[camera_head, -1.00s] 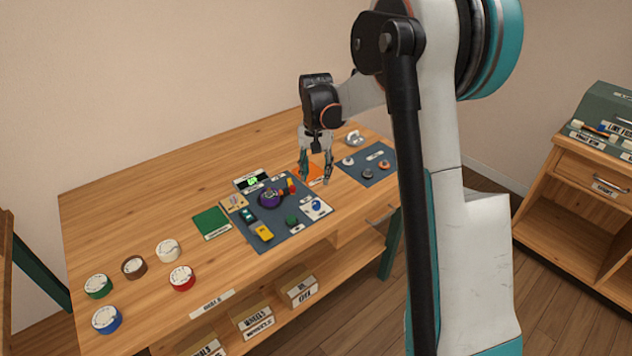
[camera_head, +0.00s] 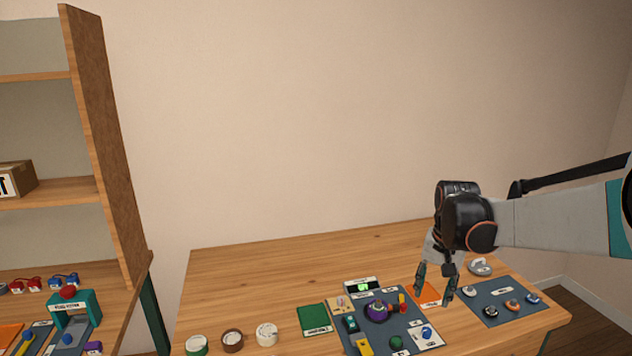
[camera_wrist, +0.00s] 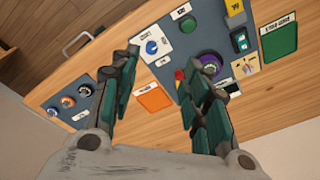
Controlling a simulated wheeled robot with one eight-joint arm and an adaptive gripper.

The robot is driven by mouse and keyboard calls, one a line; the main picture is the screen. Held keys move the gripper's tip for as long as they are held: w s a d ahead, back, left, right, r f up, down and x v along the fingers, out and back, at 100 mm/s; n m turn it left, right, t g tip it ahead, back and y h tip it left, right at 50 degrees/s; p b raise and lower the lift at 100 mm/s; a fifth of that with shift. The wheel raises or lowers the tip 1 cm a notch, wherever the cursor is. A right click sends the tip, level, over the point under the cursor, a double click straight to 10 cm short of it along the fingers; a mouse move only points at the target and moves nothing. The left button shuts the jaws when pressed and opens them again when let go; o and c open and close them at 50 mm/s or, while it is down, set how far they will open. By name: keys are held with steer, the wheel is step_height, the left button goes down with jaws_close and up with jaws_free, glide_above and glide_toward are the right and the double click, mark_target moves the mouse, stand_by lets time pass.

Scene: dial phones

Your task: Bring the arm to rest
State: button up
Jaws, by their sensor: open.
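My gripper (camera_head: 436,290) is at the right of the head view, pointing down over the wooden table (camera_head: 290,262), near the orange mat (camera_head: 430,293). Its two fingers are apart with nothing between them. In the wrist view my gripper (camera_wrist: 155,100) also shows spread fingers, and the orange mat (camera_wrist: 156,98) lies in view between them. My arm reaches in from the right edge of the head view.
A blue-grey panel (camera_head: 372,336) with a purple dial (camera_head: 378,310) and small parts lies left of my gripper. A second panel (camera_head: 490,312) with several knobs lies right. A shelf unit (camera_head: 105,150) stands at left.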

steer(key=s+a+r+n+t, duration=0.1)
steer(key=s+a+r+n, duration=0.15)
steer(key=s, duration=0.35)
steer(key=s+a+r+n+t, duration=0.1)
steer(key=s+a+r+t, duration=0.1)
steer(key=s+a+r, duration=0.3)
steer(key=s+a+f+n+t, duration=0.1)
steer(key=s+f+n+t, duration=0.1)
steer(key=s, duration=1.2)
steer(key=shift+a+f+n+t, duration=0.15)
steer(key=shift+f+n+t, duration=0.15)
steer(key=shift+f+n, duration=0.1)
